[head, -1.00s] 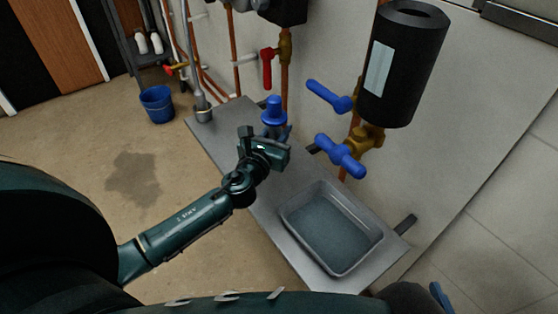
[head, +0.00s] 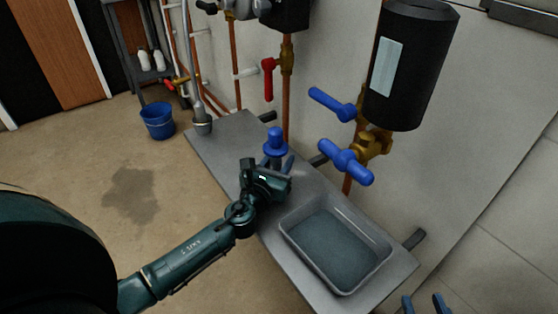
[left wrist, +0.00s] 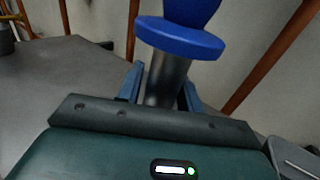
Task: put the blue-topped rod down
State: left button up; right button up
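The blue-topped rod (head: 275,142) is upright over the grey bench, with a blue cap and flange above a dark metal shaft. Its lower end is hidden behind my left gripper, so I cannot see whether it touches the bench. My left gripper (head: 279,164) is around the shaft below the flange. In the left wrist view the rod (left wrist: 168,78) stands between the two blue fingers, with narrow gaps beside it, so the gripper looks open. My right gripper (head: 424,304) shows only its fingertips at the bottom edge, apart and empty.
A grey tray (head: 290,228) lies on the bench (head: 222,150) to the right of the rod. Blue valve handles (head: 345,162) and a black cylinder (head: 412,65) project from the wall behind. A grey metal fitting (head: 202,122) stands at the bench's far left end. A blue bucket (head: 158,121) is on the floor.

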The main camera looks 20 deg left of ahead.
pick_arm(q)
jog(key=shift+o, duration=1.1)
